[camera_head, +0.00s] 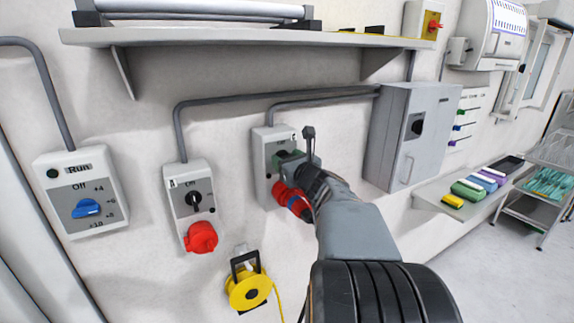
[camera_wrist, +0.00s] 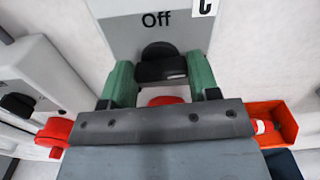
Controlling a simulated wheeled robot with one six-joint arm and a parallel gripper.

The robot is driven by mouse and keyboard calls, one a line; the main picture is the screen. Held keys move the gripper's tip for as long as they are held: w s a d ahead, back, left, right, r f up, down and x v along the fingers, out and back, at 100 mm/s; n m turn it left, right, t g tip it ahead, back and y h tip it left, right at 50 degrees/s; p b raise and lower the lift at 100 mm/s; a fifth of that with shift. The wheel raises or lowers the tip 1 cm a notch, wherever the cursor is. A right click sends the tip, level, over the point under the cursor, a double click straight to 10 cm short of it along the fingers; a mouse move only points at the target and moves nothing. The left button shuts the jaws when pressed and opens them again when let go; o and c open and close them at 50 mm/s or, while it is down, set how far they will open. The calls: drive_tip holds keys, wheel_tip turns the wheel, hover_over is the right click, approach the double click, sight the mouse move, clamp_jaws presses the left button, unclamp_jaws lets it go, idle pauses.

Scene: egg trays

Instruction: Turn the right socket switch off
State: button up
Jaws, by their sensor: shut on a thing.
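The right socket (camera_head: 262,140) is a grey-white box on the wall with a black rotary switch and a red plug (camera_head: 280,190) low on it. My gripper (camera_head: 287,157) is at this switch and partly covers it in the head view. In the wrist view its green fingers (camera_wrist: 161,72) stand on both sides of the black switch knob (camera_wrist: 160,52) and are shut on it. The "Off" label is on the plate just above the knob. The knob's exact pointing is hard to tell.
A second socket (camera_head: 180,175) with a black switch and red plug is to the left, then a box with a blue knob (camera_head: 87,208). A yellow cable reel (camera_head: 248,291) hangs below. A shelf (camera_head: 230,37) runs above; a grey cabinet (camera_head: 420,137) stands right.

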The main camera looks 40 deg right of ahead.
drive_tip(key=n+b, duration=0.1)
drive_tip(key=b, duration=0.1)
drive_tip(key=n+b, duration=0.2)
drive_tip(key=b, duration=0.1)
drive_tip(key=shift+f, duration=0.35)
drive_tip(key=n+b, duration=0.5)
drive_tip(key=b, duration=0.2)
drive_tip(key=shift+a+n, duration=0.15)
drive_tip(key=shift+n, duration=0.25)
drive_tip(key=n+b, duration=0.4)
drive_tip(key=b, duration=0.1)
drive_tip(key=shift+n+b, duration=1.55)
drive_tip(key=shift+n, duration=0.45)
drive_tip(key=shift+r, duration=0.15)
drive_tip(key=o, duration=0.9)
drive_tip(key=shift+s, duration=0.1)
